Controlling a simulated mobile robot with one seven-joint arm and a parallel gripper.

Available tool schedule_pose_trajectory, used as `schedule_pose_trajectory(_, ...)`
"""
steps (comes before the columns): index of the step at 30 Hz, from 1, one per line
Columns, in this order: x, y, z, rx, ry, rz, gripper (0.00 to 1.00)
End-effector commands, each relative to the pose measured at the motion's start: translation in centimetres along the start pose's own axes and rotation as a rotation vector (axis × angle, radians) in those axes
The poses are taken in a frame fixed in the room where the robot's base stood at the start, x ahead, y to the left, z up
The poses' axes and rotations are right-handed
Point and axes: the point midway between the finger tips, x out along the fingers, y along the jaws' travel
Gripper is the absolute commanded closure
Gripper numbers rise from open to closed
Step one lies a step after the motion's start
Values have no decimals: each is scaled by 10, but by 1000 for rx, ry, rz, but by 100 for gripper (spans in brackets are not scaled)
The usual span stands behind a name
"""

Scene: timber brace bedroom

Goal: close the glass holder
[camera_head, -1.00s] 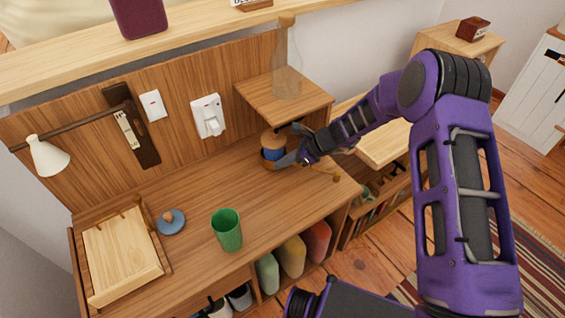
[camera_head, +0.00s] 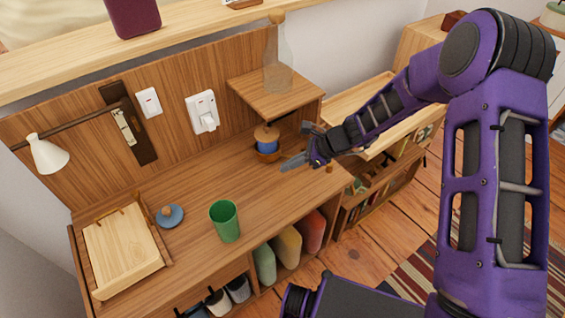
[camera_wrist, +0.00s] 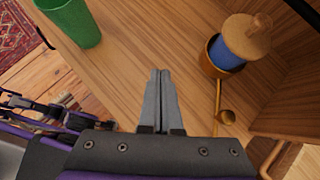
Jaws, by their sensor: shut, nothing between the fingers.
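A blue jar (camera_head: 267,147) stands in a brown ring-like holder (camera_head: 261,156) on the desk, below a small raised shelf. A round wooden lid (camera_head: 266,131) with a knob sits on top of the jar. The same lid (camera_wrist: 247,40), jar (camera_wrist: 227,54) and holder (camera_wrist: 211,67) are at upper right in the wrist view. A thin rod with a small brown cup-like end (camera_wrist: 226,117) extends from beside the holder. My gripper (camera_head: 283,166), also in the wrist view (camera_wrist: 160,73), is shut and empty, apart from the jar. I cannot tell which piece is the glass holder.
A clear glass vessel (camera_head: 278,70) stands on the raised shelf (camera_head: 275,98). A green cup (camera_head: 225,222), a blue disc with a knob (camera_head: 170,216) and a wooden stand (camera_head: 122,255) are on the desk. The desk middle (camera_head: 200,185) is clear.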

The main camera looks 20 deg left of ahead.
Motion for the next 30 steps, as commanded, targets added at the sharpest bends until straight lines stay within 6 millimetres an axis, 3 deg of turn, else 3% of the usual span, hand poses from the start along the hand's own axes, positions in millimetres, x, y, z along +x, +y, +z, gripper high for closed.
schedule_pose_trajectory(3,-14,9,4,1,1,-1,100)
schedule_pose_trajectory(8,-19,17,2,-8,12,-1,100)
schedule_pose_trajectory(14,0,37,-33,-135,149,-30,100)
schedule_pose_trajectory(19,11,48,-54,-375,299,-115,100)
schedule_pose_trajectory(23,9,45,-46,-571,377,-227,100)
schedule_pose_trajectory(30,-13,29,-10,-808,447,-448,100)
